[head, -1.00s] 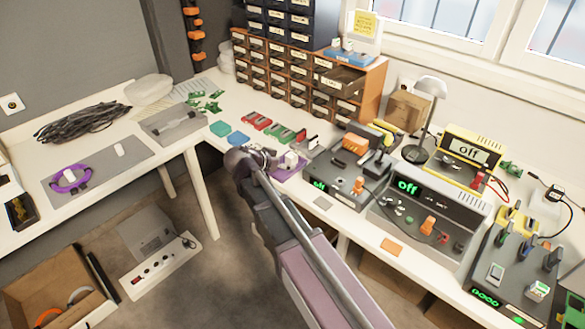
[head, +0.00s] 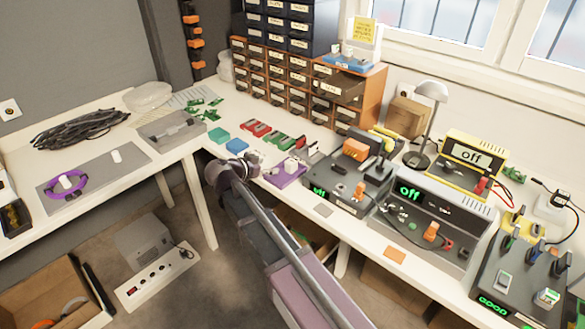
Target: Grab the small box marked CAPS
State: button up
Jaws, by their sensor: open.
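No lettering reading CAPS can be made out in the head view, so I cannot tell which thing is the box. The orange drawer cabinet (head: 372,100) holds several small labelled drawers, their labels too small to read. One drawer (head: 338,87) at its upper right is pulled out. My gripper (head: 254,160) is at the front edge of the bench, left of a purple pad (head: 286,177) with a small white item (head: 290,165) on it. My gripper is open, seen from behind, with its fingers partly hidden by my wrist. I see nothing held in it.
Red and green parts (head: 268,133) lie in front of the cabinet. Teal and blue pads (head: 237,145) lie behind my gripper. Grey instruments (head: 425,220), a lamp (head: 431,92) and a cardboard box (head: 407,116) crowd the right.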

aim_at(287, 164)
jog(key=b+x, duration=0.2)
jog(key=x, duration=0.4)
jog(key=shift+f, duration=0.1)
jog(key=shift+w+d+f+b, duration=0.1)
jog(key=shift+w+d+b, duration=0.15)
jog(key=shift+w+b, duration=0.1)
jog(key=shift+f+b+x, duration=0.25)
jog(key=shift+b+x, duration=0.95)
jog(key=shift+x, duration=0.95)
jog(key=shift+w+d+f, duration=0.1)
jog(key=shift+w+d, duration=0.1)
jog(key=shift+w, duration=0.05)
grip_shut()
